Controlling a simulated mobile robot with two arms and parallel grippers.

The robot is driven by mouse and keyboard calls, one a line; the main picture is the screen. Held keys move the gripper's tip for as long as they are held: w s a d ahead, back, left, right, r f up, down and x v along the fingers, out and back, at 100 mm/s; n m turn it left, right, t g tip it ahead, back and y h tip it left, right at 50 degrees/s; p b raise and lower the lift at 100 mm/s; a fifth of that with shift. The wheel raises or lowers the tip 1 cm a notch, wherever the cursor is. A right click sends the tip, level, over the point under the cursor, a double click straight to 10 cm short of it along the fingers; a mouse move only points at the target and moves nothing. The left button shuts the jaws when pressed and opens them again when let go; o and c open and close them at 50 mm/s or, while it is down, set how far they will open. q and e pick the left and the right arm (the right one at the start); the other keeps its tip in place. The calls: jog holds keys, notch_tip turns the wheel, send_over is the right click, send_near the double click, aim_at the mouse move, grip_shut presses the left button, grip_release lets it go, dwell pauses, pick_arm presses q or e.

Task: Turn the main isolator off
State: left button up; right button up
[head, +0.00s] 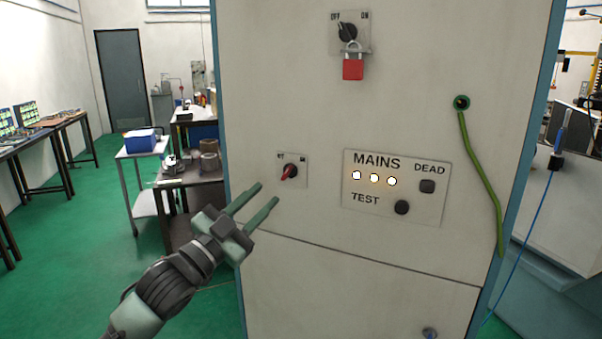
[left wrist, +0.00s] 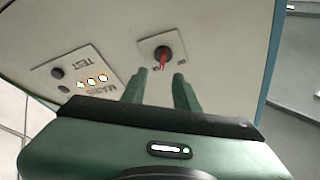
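A small switch with a red handle (head: 287,172) sits on a plate marked OFF and ON, low on the left of the cabinet front. Its handle slants toward the lower left in the head view. Another switch, with a black knob (head: 347,32), is higher up and also marked OFF and ON; a red padlock (head: 353,68) hangs from it. My left gripper (head: 268,193) is open and empty, just below and left of the red switch. In the left wrist view the red handle (left wrist: 162,58) shows just beyond and between my fingertips (left wrist: 160,76). My right gripper is not in view.
The MAINS panel (head: 398,163) right of the red switch has three lit lamps and black DEAD and TEST buttons. A green cable (head: 478,165) hangs on the cabinet's right. A trolley and benches stand at the left, behind; green floor lies between.

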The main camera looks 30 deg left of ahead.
aim_at(285, 174)
pick_arm(q)
jog(key=p+x, duration=0.2)
jog(key=x, duration=0.4)
jog(key=shift+w+a+r+p, duration=0.2)
jog(key=shift+r+p, duration=0.1)
jog(key=shift+p, duration=0.1)
jog(key=shift+w+d, duration=0.1)
jog(key=shift+w, duration=0.4)
grip_shut()
